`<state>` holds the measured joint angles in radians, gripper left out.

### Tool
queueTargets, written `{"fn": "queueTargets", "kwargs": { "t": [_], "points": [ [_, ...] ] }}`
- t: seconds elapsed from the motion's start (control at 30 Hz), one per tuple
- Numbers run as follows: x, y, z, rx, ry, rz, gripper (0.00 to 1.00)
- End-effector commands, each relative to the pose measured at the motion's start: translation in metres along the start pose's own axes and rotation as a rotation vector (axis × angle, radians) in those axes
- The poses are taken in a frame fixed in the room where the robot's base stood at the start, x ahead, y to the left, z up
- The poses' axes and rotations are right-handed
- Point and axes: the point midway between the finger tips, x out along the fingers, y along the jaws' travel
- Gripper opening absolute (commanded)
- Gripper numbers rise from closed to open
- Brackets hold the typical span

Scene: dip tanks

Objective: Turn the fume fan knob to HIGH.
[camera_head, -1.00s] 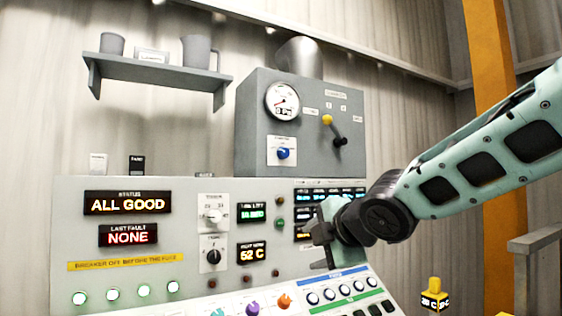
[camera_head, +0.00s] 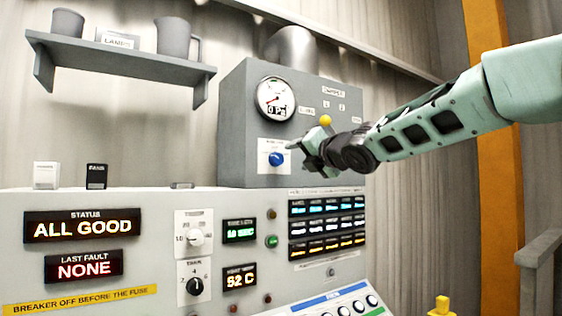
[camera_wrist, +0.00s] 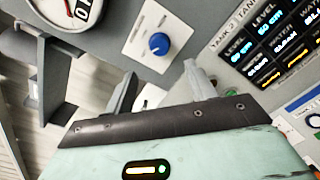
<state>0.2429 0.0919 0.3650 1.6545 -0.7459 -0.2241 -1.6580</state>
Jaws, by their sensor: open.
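The blue knob (camera_head: 277,159) sits on a white label plate (camera_head: 271,152) on the front of the grey box (camera_head: 232,130), below the round gauge. The plate's print is too small to read for certain. In the wrist view the knob (camera_wrist: 159,43) lies beyond the fingertips, with clear space around it. My gripper (camera_head: 306,152) is just to the right of the knob in the head view, apart from it. In the wrist view my gripper (camera_wrist: 163,80) is open, with nothing between its fingers.
The gauge (camera_head: 275,98) reads 0 Pa. A lever with a yellow ball (camera_head: 325,120) is behind my gripper, partly hidden. The sloping control panel (camera_head: 120,245) with displays and two dials stands below. A shelf (camera_head: 110,60) with cups hangs at upper left.

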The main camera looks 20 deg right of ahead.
Motion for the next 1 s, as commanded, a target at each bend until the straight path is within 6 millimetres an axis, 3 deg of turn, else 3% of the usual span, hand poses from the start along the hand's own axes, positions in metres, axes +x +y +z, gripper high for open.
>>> {"fn": "queueTargets", "kwargs": {
  "t": [0.3,0.5,0.97,1.0],
  "points": [
    [0.064,0.0,-0.001,0.004,0.003,0.0,0.55],
    [0.09,0.001,0.0,0.003,0.002,0.0,0.55],
    [0.101,0.0,-0.001,0.002,0.001,-0.001,0.55],
    [0.101,0.0,-0.001,0.002,0.001,-0.001,0.44]
  ]
}}
